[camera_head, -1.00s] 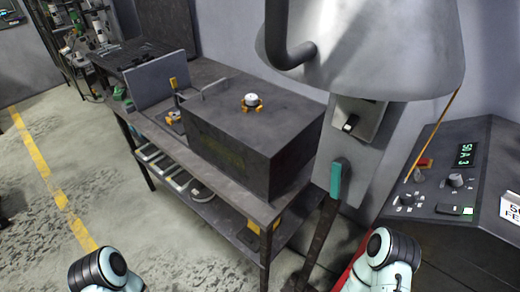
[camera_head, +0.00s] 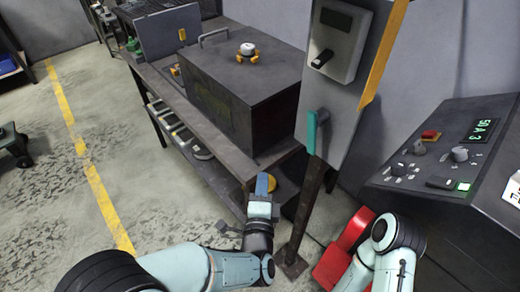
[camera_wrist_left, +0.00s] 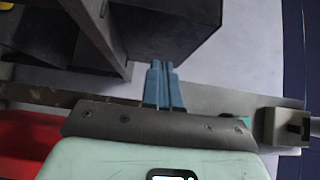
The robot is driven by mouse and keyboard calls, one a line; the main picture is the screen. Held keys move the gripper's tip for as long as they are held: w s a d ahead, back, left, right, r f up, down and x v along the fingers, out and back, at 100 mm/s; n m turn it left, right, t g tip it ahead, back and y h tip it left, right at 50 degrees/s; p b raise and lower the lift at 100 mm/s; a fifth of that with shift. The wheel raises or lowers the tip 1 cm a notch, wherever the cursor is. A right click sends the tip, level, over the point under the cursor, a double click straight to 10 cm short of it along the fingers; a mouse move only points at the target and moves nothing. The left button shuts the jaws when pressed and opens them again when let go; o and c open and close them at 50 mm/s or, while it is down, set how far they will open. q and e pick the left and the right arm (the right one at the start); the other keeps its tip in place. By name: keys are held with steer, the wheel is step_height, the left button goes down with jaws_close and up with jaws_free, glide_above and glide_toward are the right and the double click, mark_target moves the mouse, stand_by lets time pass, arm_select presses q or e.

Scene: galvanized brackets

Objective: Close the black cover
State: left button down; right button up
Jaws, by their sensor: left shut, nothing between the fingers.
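A dark box (camera_head: 245,95) stands on the workbench, with a flat top bearing a white and orange knob-like item (camera_head: 247,52). An upright dark panel (camera_head: 163,35) stands at its left end; I cannot tell which dark part is the black cover. My left gripper (camera_head: 265,183) is shut and empty, its blue fingers close together, in front of and below the bench's near corner, apart from the box. In the left wrist view the shut fingers (camera_wrist_left: 162,72) point towards a dark block-like shape (camera_wrist_left: 150,30). My right gripper is hidden; only its arm shows at the lower right.
The workbench (camera_head: 200,120) has a lower shelf with trays (camera_head: 168,120). A post with a teal handle (camera_head: 318,120) stands right of the bench. A control console (camera_head: 450,150) is at the right, and a red object (camera_head: 350,235) is on the floor.

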arm_select(q)
glide_toward(256, 135)
steer(key=w+d, duration=0.2)
steer(key=d, duration=0.1)
steer(key=w, duration=0.1)
steer(key=w+a, duration=0.1)
steer(key=w, duration=0.1)
steer(key=shift+a+f, duration=0.1)
steer(key=shift+a, duration=0.25)
steer(key=shift+w+a, duration=0.3)
steer(key=shift+w, duration=0.1)
